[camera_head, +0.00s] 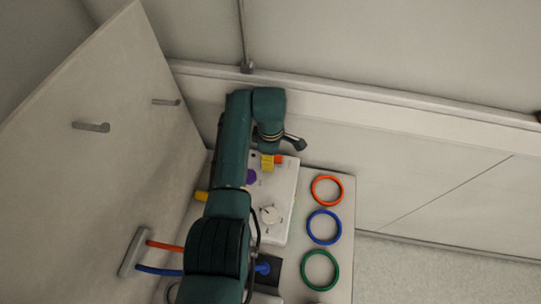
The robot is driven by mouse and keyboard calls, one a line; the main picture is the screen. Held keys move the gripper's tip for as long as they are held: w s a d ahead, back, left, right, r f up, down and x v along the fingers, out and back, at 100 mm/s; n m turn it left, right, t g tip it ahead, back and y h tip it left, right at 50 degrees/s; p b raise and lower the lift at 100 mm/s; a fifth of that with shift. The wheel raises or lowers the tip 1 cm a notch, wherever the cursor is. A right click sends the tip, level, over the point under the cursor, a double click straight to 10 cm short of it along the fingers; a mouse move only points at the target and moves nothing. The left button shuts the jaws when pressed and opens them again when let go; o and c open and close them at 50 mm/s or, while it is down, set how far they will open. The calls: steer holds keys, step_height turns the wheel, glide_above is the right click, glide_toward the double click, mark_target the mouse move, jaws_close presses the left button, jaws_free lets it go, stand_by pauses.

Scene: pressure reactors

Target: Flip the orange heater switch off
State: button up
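A small orange part (278,159), which looks like the orange heater switch, sits at the top end of a white control box (282,203). It is too small to tell which way it is set. A yellow part (267,162) is directly to its left. My gripper (301,145) is dark and appears just above and to the right of the orange part. I cannot tell whether they touch. Its fingers are too small and dark to show whether they are open or shut.
A white dial (269,215) and a purple knob (251,177) are on the box, partly beside my arm. Orange (327,177), blue (323,212) and green (320,253) rings lie on the bench to the right. A panel with grey pegs (92,127) stands at left.

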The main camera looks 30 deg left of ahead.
jaws_close()
steer(key=shift+d+r+y+p, duration=0.15)
steer(key=shift+y+p, duration=0.25)
steer(key=shift+p, duration=0.2)
steer(key=shift+d+g+y, duration=0.15)
steer(key=shift+g+y, duration=0.25)
steer(key=shift+y, duration=1)
steer(key=shift+o, duration=0.4)
jaws_free()
